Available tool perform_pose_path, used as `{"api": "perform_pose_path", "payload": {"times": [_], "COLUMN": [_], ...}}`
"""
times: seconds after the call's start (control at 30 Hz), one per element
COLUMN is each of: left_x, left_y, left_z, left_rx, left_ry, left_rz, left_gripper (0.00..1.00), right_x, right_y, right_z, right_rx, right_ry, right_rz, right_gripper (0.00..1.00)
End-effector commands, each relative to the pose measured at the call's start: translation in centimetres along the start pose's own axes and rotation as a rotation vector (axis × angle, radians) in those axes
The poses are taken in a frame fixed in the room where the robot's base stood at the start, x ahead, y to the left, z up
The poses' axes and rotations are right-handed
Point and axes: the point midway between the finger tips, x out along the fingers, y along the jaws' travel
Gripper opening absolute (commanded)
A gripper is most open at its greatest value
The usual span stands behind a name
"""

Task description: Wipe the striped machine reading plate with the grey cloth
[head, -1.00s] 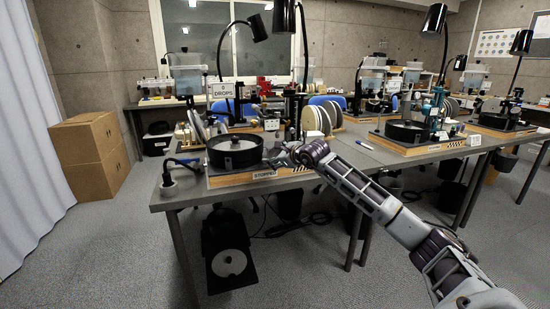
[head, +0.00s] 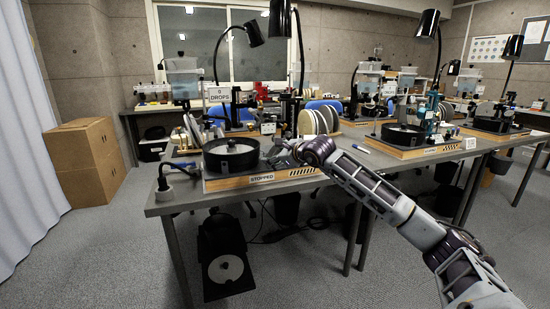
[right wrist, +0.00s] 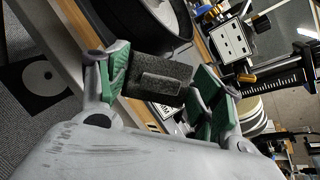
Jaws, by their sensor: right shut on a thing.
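The machine with the black-and-yellow striped label (head: 301,172) stands on the near table, with a round black bowl (head: 231,155) and a STOPPED sign on its wooden base. A small white plate with dark marks (head: 268,128) stands upright at its back; it looks like the reading plate and also shows in the right wrist view (right wrist: 232,42). My right gripper (head: 282,152) is over this machine, beside the bowl. In the right wrist view its green-padded fingers are shut on the dark grey cloth (right wrist: 152,75), which appears as a flat, speckled block. The cloth is apart from the plate. My left gripper is out of view.
A bent black lamp (head: 252,32) and a DROPS sign (head: 219,94) rise behind the bowl. Pale discs (head: 318,121) stand in a rack to the right. Another machine (head: 403,135) is farther right. A pen (head: 362,149) lies on bare tabletop.

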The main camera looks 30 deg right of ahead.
Motion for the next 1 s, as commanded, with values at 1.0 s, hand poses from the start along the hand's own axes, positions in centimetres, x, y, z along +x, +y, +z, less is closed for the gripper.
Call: {"api": "perform_pose_path", "payload": {"times": [1.0], "left_x": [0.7], "left_y": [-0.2], "left_z": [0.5], "left_rx": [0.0], "left_ry": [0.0], "left_rz": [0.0], "left_gripper": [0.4], "right_x": [-2.8], "right_y": [0.0], "right_z": [1.2], "right_rx": [0.0], "right_ry": [-0.001], "right_rz": [0.0], "right_gripper": [0.47]}}
